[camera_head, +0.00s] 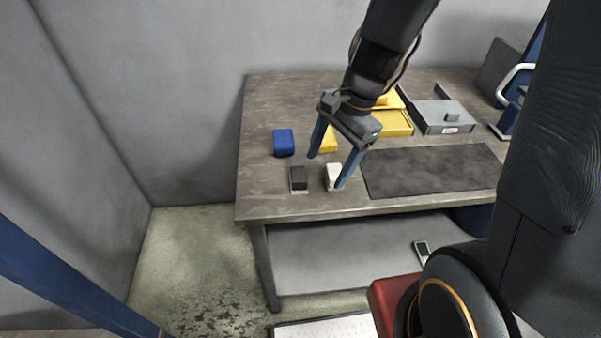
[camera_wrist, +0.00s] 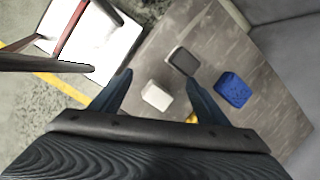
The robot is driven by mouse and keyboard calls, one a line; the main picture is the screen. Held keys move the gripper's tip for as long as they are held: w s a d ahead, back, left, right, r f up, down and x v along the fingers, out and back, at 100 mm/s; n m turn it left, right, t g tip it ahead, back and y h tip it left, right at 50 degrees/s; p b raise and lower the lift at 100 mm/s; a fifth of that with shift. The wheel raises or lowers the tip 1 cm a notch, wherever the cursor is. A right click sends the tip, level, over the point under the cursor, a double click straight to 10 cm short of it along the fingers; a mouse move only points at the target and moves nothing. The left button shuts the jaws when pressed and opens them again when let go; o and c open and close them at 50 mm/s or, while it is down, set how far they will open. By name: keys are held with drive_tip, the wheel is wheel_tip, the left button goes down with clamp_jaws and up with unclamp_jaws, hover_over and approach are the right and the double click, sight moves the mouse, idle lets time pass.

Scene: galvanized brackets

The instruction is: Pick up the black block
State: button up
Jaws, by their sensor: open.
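The black block (camera_head: 298,178) stands on the table near its front left edge. It also shows in the wrist view (camera_wrist: 182,61), beyond my fingertips and a little right of the middle. My gripper (camera_head: 326,172) is open and empty above the table. In the head view its fingers appear to the right of the black block, one in front of a white block (camera_head: 332,177). In the wrist view the white block (camera_wrist: 156,96) appears between my two fingers (camera_wrist: 160,78), and the black block is apart from them.
A blue block (camera_head: 284,142) sits behind the black block. A yellow block (camera_head: 328,141) is partly hidden by my gripper. A dark mat (camera_head: 430,170), a yellow tray (camera_head: 397,124) and a grey box (camera_head: 444,117) lie to the right. The table's left front corner is clear.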

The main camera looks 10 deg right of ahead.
sight(299, 173)
drive_tip(key=shift+w+a+f+m+y+p, duration=0.25)
drive_tip(key=shift+w+a+f+m, duration=0.3)
drive_tip(key=shift+a+f+m, duration=0.6)
drive_tip(key=shift+w+a+f+m+y+p, duration=0.25)
drive_tip(key=shift+w+a+f+m, duration=0.35)
drive_tip(key=shift+a+f+m, duration=0.45)
drive_tip(key=shift+w+a+f+m+y+p, duration=0.25)
drive_tip(key=shift+w+a+f+m, duration=0.45)
drive_tip(key=shift+f, duration=0.65)
drive_tip(key=shift+s+a, duration=0.15)
drive_tip(key=shift+a, duration=0.05)
drive_tip(key=c, duration=1.1)
